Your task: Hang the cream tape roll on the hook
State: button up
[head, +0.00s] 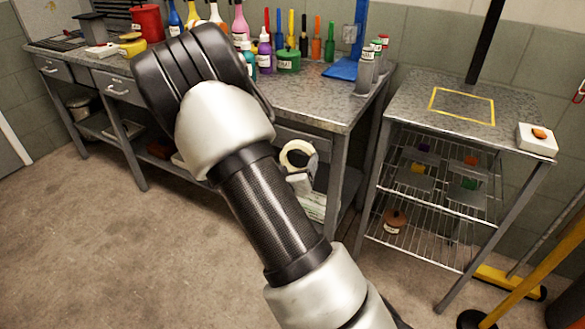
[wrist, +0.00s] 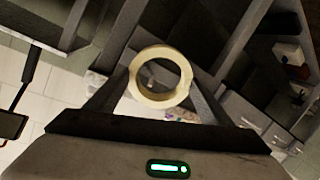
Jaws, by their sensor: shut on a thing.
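The cream tape roll (wrist: 160,100) is a pale ring in the wrist view, held between the two dark fingers of my gripper (wrist: 160,80). Its open hole faces the camera. In the head view the roll (head: 286,158) shows just right of my arm, in front of the workbench's lower part. My gripper is mostly hidden behind my arm there. I cannot clearly make out the hook. A small pale fitting (head: 579,92) is on the wall at the far right edge, but I cannot tell what it is.
The workbench (head: 318,98) carries bottles, markers and a blue tray (head: 341,69). A wire-shelf stand (head: 410,105) at right has a yellow-outlined square and a white block (head: 537,142) on top. A broom (head: 510,280) leans at lower right. The floor (head: 90,250) at left is clear.

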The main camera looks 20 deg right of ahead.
jog(key=shift+w+d+f, duration=0.1)
jog(key=shift+w+d, duration=0.45)
jog(key=shift+d, duration=0.2)
jog(key=shift+w+d, duration=0.55)
jog(key=shift+d, duration=0.2)
jog(key=shift+w+d+f+b, duration=0.2)
jog(key=shift+f+b, duration=0.3)
jog(key=shift+b, duration=0.1)
jog(key=shift+w+d+f+b, duration=0.2)
jog(key=shift+f+b, duration=0.25)
jog(key=shift+b, duration=0.1)
jog(key=shift+f, duration=0.1)
jog(key=o, duration=1.2)
jog(key=shift+p+v, duration=4.1)
jog(key=shift+v, duration=4.65)
